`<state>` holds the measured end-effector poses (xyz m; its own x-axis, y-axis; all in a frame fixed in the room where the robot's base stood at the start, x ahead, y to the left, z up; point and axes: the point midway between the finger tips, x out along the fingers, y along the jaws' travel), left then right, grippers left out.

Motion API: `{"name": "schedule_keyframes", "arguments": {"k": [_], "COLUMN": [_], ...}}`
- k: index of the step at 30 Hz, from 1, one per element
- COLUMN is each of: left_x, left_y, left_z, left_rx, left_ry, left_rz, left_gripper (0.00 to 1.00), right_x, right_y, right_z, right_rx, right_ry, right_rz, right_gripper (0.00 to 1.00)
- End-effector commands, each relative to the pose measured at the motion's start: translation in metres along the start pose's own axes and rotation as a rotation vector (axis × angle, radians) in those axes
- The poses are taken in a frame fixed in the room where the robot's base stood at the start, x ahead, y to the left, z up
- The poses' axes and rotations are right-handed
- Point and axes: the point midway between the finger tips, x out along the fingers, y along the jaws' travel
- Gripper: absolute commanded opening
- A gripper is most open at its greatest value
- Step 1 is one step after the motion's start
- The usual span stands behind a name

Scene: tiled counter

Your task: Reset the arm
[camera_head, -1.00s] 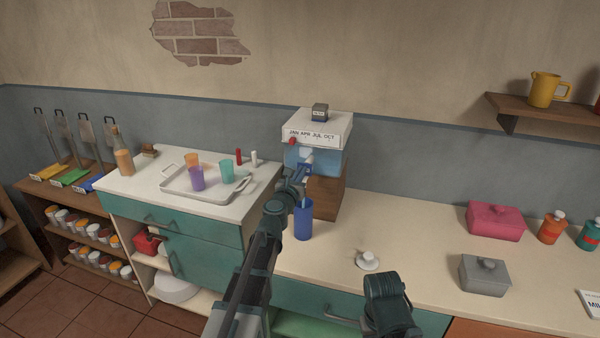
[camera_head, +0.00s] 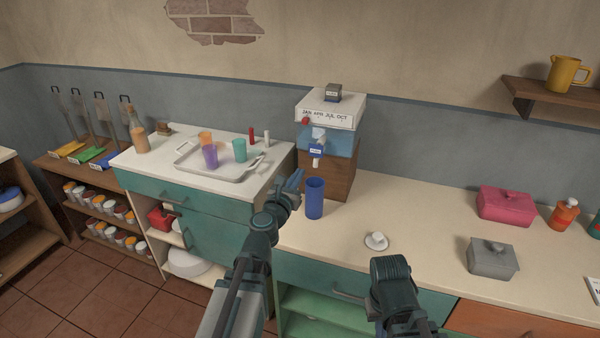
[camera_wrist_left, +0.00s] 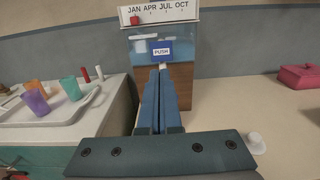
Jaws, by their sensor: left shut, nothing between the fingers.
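My left gripper (camera_head: 292,184) is shut and empty. In the head view it is just left of the tall blue cup (camera_head: 314,198), in front of the water dispenser (camera_head: 328,140). In the left wrist view its blue fingers (camera_wrist_left: 161,92) are together and point at the dispenser, below its blue PUSH lever (camera_wrist_left: 161,50). The lever also shows in the head view (camera_head: 316,149). The blue cup stands upright on the counter; its contents cannot be seen. My right arm shows at the bottom of the head view, but its fingertips are not visible.
A tray (camera_head: 190,171) with several coloured cups is on the left cabinet. A small white lidded piece (camera_head: 376,241), a grey box (camera_head: 492,258) and a pink box (camera_head: 505,205) sit on the counter at right. The counter between them is clear.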

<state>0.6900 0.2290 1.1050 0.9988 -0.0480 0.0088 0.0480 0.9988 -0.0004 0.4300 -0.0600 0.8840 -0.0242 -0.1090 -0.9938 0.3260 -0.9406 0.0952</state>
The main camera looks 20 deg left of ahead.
Motion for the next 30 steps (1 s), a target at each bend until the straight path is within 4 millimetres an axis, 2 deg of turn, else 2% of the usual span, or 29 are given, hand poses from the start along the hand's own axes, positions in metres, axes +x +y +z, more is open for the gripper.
{"name": "schedule_keyframes", "arguments": {"k": [5, 8, 11, 14, 15, 18, 20, 21, 22, 24, 26, 27, 30], "left_x": [0.0, 0.001, -0.001, -0.01, -0.018, -0.046, -0.07, -0.087, -0.101, -0.134, -0.161, -0.178, -0.211], "left_y": [0.0, -0.011, -0.048, -0.109, -0.135, -0.192, -0.218, -0.232, -0.239, -0.247, -0.244, -0.239, -0.221], "left_z": [0.0, -0.001, -0.007, -0.026, -0.038, -0.075, -0.102, -0.121, -0.135, -0.165, -0.186, -0.197, -0.214], "left_rx": [0.001, 0.048, 0.227, 0.539, 0.684, 1.055, 1.279, 1.429, 1.537, 1.771, 1.941, 2.036, 2.207], "left_ry": [0.0, 0.004, 0.018, 0.03, 0.03, 0.018, 0.0, -0.016, -0.03, -0.068, -0.101, -0.124, -0.17], "left_rz": [0.0, -0.032, -0.144, -0.347, -0.446, -0.712, -0.887, -1.015, -1.112, -1.344, -1.545, -1.676, -1.978], "left_gripper": [0.0, 0.0, 0.0, 0.0, 0.0, 0.0, 0.0, 0.0, 0.0, 0.0, 0.0, 0.0, 0.0], "right_x": [0.0, 0.0, 0.0, 0.0, 0.0, 0.0, 0.0, 0.0, 0.0, 0.0, 0.0, 0.0, 0.0], "right_y": [0.0, 0.0, 0.0, 0.0, 0.0, 0.0, 0.0, 0.0, 0.0, 0.0, 0.0, 0.0, 0.0], "right_z": [0.0, 0.0, 0.0, 0.0, 0.0, 0.0, 0.0, 0.0, 0.0, 0.0, 0.0, 0.0, 0.0], "right_rx": [0.0, 0.0, 0.0, 0.0, 0.0, 0.0, 0.0, 0.0, 0.0, 0.0, 0.0, 0.0, 0.0], "right_ry": [0.0, 0.0, 0.0, 0.0, 0.0, 0.0, 0.0, 0.0, 0.0, 0.0, 0.0, 0.0, 0.0], "right_rz": [0.0, 0.0, 0.0, 0.0, 0.0, 0.0, 0.0, 0.0, 0.0, 0.0, 0.0, 0.0, 0.0], "right_gripper": [0.0, 0.0, 0.0, 0.0, 0.0, 0.0, 0.0, 0.0, 0.0, 0.0, 0.0, 0.0, 0.0]}}
